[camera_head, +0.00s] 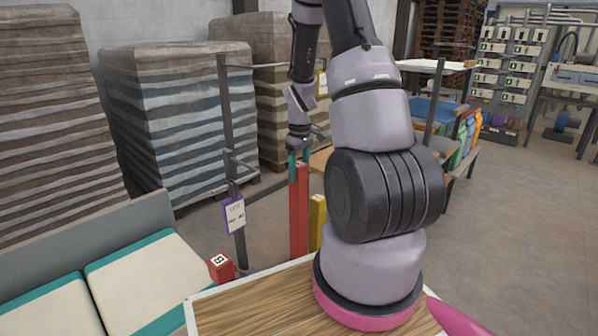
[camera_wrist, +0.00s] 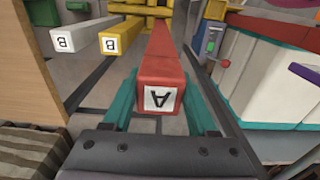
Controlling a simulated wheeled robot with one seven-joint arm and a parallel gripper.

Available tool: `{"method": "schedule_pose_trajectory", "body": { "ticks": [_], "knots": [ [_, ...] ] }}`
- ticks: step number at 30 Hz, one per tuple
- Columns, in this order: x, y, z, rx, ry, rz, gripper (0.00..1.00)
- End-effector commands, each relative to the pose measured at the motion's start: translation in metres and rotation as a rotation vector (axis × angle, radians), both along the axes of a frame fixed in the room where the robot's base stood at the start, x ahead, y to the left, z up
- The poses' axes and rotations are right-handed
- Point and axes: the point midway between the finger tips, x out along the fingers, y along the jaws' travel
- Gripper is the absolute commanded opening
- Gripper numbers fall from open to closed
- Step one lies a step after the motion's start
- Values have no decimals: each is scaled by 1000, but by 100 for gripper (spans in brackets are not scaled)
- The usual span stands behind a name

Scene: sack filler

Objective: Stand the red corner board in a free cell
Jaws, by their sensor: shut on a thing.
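The red corner board (camera_head: 299,212) hangs upright below my gripper (camera_head: 299,157) in the head view. In the wrist view my gripper (camera_wrist: 160,98) has its teal fingers on both sides of the red board (camera_wrist: 162,68), shut on its top end, which bears a label "A". A yellow board (camera_head: 317,222) stands just right of it in the head view, partly behind my arm. The wrist view shows this yellow board (camera_wrist: 122,36) and a white board (camera_wrist: 85,36), both labelled "B", to the left. The red board's lower end and the cells are not clear.
A dark post (camera_head: 229,130) with a purple-edged tag (camera_head: 233,215) stands left of the board. A small red labelled block (camera_head: 221,266) is near its foot. Wrapped pallet stacks (camera_head: 180,115) stand behind. Cream sacks or cushions with teal edges (camera_head: 145,283) lie at lower left.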

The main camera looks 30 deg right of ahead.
Motion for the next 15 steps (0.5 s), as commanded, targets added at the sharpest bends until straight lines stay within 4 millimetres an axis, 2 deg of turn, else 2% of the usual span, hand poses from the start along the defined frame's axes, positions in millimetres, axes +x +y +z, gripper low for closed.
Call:
{"method": "schedule_pose_trajectory", "body": {
  "ticks": [15],
  "knots": [
    [0, 0, -29, 1, 1, -1, 0]
  ]
}}
